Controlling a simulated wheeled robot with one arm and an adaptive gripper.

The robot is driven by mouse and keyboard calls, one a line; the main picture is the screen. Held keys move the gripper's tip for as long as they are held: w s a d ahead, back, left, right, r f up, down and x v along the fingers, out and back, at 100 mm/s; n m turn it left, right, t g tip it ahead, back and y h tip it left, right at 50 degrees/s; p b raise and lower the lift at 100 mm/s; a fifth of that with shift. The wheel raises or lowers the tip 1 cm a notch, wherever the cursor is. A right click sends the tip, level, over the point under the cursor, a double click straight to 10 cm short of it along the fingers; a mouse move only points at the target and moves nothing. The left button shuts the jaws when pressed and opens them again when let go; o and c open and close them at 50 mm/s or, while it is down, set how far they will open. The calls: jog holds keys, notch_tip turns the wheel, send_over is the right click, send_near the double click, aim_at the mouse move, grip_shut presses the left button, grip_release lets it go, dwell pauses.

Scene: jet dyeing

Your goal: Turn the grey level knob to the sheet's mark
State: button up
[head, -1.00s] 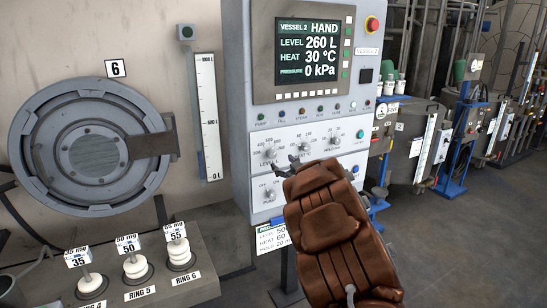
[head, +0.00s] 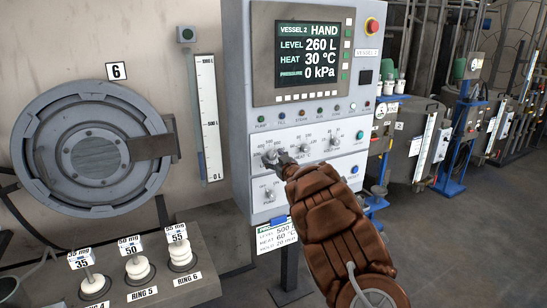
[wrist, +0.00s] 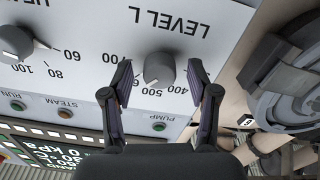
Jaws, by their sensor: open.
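The grey level knob (wrist: 158,66) shows upside down in the wrist view under the word LEVEL, with 400, 500 and 700 legible around it. A small pale mark shows on its side toward 500, but I cannot tell its exact setting. My gripper (wrist: 160,78) is open, one finger on each side of the knob, with gaps visible. In the head view my gripper (head: 282,159) is at the level knob (head: 269,156) and partly covers its scale.
The display (head: 308,52) reads HAND, 260 L, 30 °C, 0 kPa. The heat knob (wrist: 16,42) is beside the level knob. Another knob (head: 269,194) sits below. A red stop button (head: 372,26) is at the panel's top right. A round vessel door (head: 92,150) is at left.

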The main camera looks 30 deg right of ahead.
grip_shut()
dwell(0.6)
jog(key=shift+f+n+b, duration=0.1)
jog(key=shift+n+b, duration=0.2)
jog(key=shift+b, duration=0.25)
jog(key=n+b, duration=0.2)
jog(key=b, duration=0.1)
jog(key=shift+f+n+b, duration=0.15)
jog(key=shift+n+b, duration=0.15)
jog(key=shift+b, duration=0.05)
jog(key=n+b, duration=0.4)
jog(key=shift+b, duration=0.3)
jog(key=shift+r+n, duration=0.2)
jog(key=shift+n, duration=0.2)
